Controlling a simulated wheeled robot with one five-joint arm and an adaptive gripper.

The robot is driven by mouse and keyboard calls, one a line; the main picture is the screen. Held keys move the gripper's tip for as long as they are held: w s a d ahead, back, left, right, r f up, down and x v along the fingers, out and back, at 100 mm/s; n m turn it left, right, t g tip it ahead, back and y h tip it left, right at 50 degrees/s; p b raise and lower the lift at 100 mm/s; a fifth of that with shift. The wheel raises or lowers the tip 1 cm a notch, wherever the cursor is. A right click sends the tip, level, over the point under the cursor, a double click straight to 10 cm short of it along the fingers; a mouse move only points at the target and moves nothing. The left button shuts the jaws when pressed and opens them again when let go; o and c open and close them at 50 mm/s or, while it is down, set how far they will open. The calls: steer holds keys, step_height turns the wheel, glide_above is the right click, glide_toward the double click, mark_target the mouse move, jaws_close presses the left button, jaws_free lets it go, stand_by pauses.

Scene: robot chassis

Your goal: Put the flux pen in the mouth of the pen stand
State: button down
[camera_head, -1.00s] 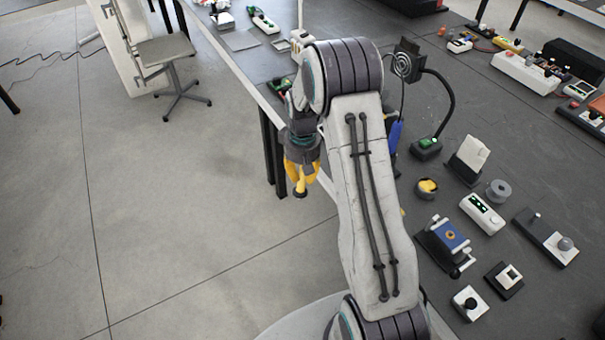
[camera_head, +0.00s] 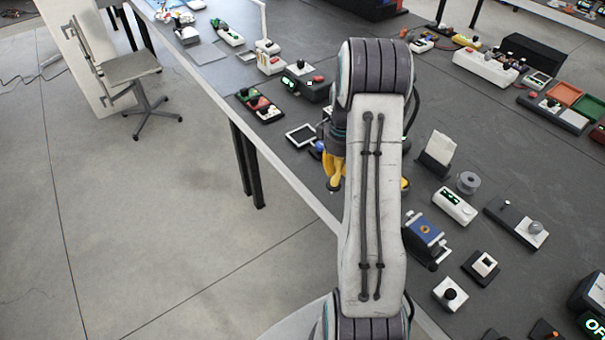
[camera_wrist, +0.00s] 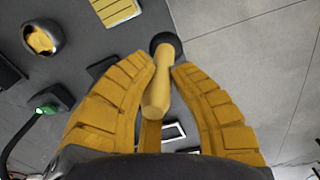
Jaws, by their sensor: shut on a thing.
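My gripper (camera_head: 335,182) hangs at the table's near edge in the head view, beside my forearm. In the wrist view its yellow fingers (camera_wrist: 162,68) are shut on a yellow stick with a dark round end, which I take to be the flux pen (camera_wrist: 158,88). The dark end points away from the palm, near the table edge. I cannot pick out the pen stand for certain. A dark round cup with a yellow inside (camera_wrist: 42,38) lies to the left in the wrist view. In the head view it is mostly behind my arm (camera_head: 405,184).
Right of my arm stand a blue device (camera_head: 425,230), a card holder (camera_head: 437,155), a grey spool (camera_head: 467,182) and a white meter (camera_head: 454,206). A dark square frame (camera_head: 301,135) lies left of my arm. Open floor (camera_head: 190,240) is to the left; a chair (camera_head: 130,68) stands there.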

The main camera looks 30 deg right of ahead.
steer(key=s+d+r, duration=0.2)
steer(key=s+d, duration=0.6)
steer(key=d, duration=0.1)
step_height(320, 180, up, 4)
steer(key=m+h, duration=0.2)
glide_above(484, 266)
steer(key=d, duration=0.2)
steer(key=shift+a, duration=0.15)
steer(key=shift+r+y+p, duration=0.1)
steer(key=shift+y+p, duration=0.2)
step_height(484, 266, down, 6)
steer(key=b, duration=0.4)
steer(key=shift+b, duration=0.4)
steer(key=shift+f+b, duration=2.05)
steer(key=shift+b, duration=0.05)
stand_by(1.1)
steer(key=c, duration=1.2)
jaws_free()
